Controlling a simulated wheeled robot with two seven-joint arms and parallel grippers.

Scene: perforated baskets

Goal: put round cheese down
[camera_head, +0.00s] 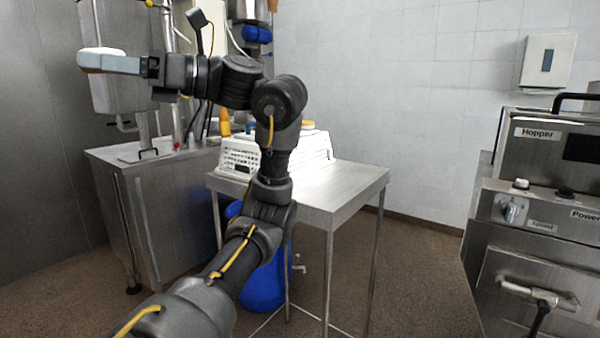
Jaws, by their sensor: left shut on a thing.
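My left gripper (108,64) is at the upper left of the head view, at the end of my raised arm, pointing left. It is shut on a pale cream thing, seemingly the round cheese (97,50), of which only a thin edge shows above the fingers. It is held in the air, in front of the steel equipment. A white perforated basket (240,158) stands on the steel table (345,186), partly hidden by my arm. My right gripper is not in view.
Yellow-orange items show at the basket, partly hidden. The table's right part is bare. A blue barrel (262,285) stands under the table. A steel cabinet (165,215) is at left, and a machine labelled Hopper (545,190) is at right.

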